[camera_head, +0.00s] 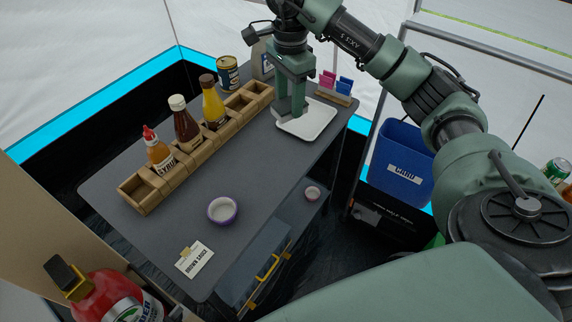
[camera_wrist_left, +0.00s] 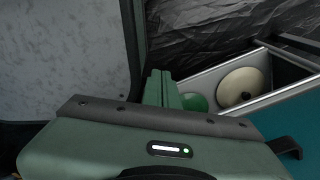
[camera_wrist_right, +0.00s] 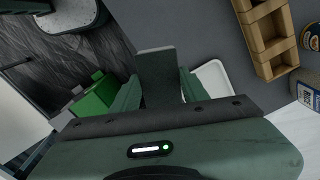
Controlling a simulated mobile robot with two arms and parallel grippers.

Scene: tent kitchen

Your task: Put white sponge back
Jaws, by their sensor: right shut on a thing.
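My right gripper (camera_head: 291,112) points down over the white tray (camera_head: 318,122) at the far end of the grey table. In the right wrist view, the fingers (camera_wrist_right: 157,90) are shut on a dark grey block (camera_wrist_right: 155,72) with a paler end. Its colour is in shade, so I cannot tell whether it is the white sponge. No clearly white sponge shows elsewhere. A wooden holder (camera_head: 333,95) with pink (camera_head: 327,80) and blue (camera_head: 345,85) pieces stands just right of the tray. My left gripper (camera_wrist_left: 162,85) shows only in the left wrist view, its fingers together and empty.
A wooden rack (camera_head: 190,152) holds three sauce bottles along the table (camera_head: 262,178). A can (camera_head: 228,72) stands behind it. A small purple-rimmed bowl (camera_head: 222,210) and a label card (camera_head: 194,260) lie nearer. A blue bin (camera_head: 402,150) stands right of the table.

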